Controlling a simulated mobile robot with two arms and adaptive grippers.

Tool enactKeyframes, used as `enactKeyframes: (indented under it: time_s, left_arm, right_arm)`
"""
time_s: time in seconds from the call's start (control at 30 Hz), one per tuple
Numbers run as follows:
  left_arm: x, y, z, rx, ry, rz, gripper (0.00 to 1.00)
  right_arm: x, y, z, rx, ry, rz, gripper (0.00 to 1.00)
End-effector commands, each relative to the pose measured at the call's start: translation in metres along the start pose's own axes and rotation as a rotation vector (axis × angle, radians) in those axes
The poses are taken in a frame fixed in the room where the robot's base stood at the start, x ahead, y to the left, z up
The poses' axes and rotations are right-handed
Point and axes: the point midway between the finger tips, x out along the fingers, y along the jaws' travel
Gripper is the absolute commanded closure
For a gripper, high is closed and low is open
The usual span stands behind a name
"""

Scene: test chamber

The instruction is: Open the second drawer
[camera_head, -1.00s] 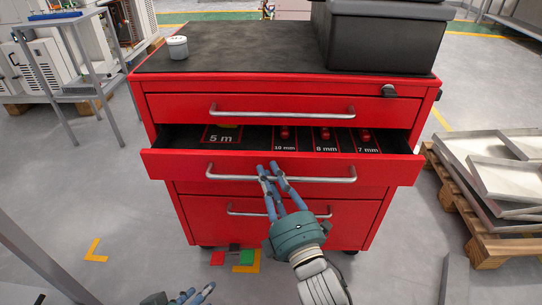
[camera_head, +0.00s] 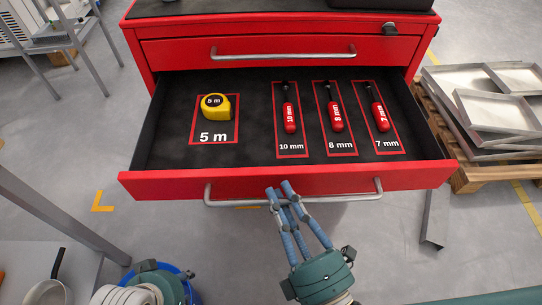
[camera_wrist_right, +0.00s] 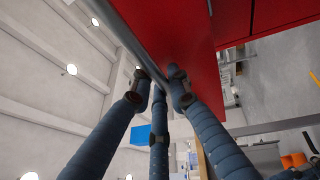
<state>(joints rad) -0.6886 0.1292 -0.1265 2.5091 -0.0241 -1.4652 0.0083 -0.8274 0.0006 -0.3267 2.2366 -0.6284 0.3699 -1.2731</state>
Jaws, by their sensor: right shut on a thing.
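The second drawer (camera_head: 290,182) of the red cabinet stands far out, its inside fully in view. In it lie a yellow tape measure (camera_head: 216,106) marked 5 m and three red-handled tools (camera_head: 289,117) over labels 10 mm, 8 mm and 7 mm. My right gripper (camera_head: 280,195) is shut on the drawer's silver bar handle (camera_head: 345,197); in the right wrist view its fingers (camera_wrist_right: 160,80) close around the bar (camera_wrist_right: 122,35). My left gripper (camera_head: 158,278) is at the bottom left, away from the cabinet, and its fingers are not clear.
The top drawer (camera_head: 290,53) above is shut. Metal trays on a wooden pallet (camera_head: 485,175) stand close to the right of the drawer. A grey surface (camera_head: 35,265) and a blue round container (camera_head: 185,272) are at the lower left. Grey floor is clear left of the drawer.

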Motion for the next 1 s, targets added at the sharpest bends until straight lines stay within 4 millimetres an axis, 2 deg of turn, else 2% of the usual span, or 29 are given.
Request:
enactKeyframes:
  time_s: [0.03, 0.2, 0.4, 0.9, 0.93, 1.0]
  left_arm:
    - [0.001, 0.000, -0.001, 0.000, 0.000, 0.001, 0.65]
    - [0.003, 0.000, 0.000, 0.000, -0.001, 0.001, 0.65]
    - [0.004, 0.000, 0.000, 0.000, -0.001, 0.001, 0.65]
    - [0.004, 0.000, 0.000, 0.000, -0.001, 0.001, 0.65]
    - [0.004, 0.000, 0.000, 0.000, -0.001, 0.001, 0.65]
    - [0.004, 0.000, 0.000, 0.000, -0.001, 0.001, 0.65]
  right_arm:
    - [-0.010, 0.005, -0.003, 0.001, -0.002, 0.002, 1.00]
    - [-0.037, 0.011, -0.013, 0.001, -0.003, 0.006, 1.00]
    - [-0.055, 0.016, -0.021, 0.001, -0.003, 0.011, 1.00]
    - [-0.060, 0.019, -0.023, 0.000, -0.002, 0.020, 1.00]
    - [-0.060, 0.020, -0.023, 0.000, -0.002, 0.020, 0.81]
    - [-0.060, 0.020, -0.023, 0.000, -0.002, 0.021, 0.67]
